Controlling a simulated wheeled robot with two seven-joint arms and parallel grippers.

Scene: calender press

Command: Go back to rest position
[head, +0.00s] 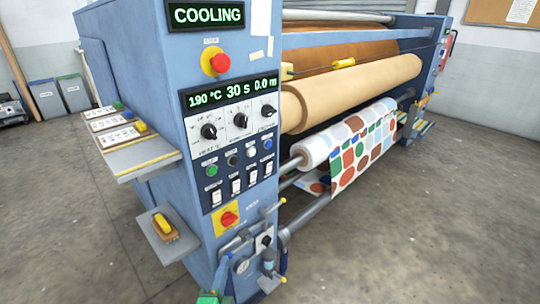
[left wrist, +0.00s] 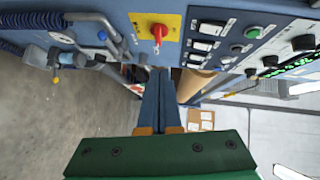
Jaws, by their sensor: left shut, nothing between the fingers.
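The blue calender press fills most of the head view, with its control panel (head: 235,130) facing me. Its display (head: 208,15) reads COOLING, and the lower readout (head: 232,90) shows 190 °C, 30 s and 0.0. I cannot tell the exact gap to the panel. My right gripper is not in view.
Valves and a gauge (head: 240,265) stick out at the press's lower front corner, close to my left gripper. Side shelves (head: 135,155) jut out at left. A printed fabric roll (head: 350,145) hangs at right. The concrete floor (head: 420,240) is clear at right.

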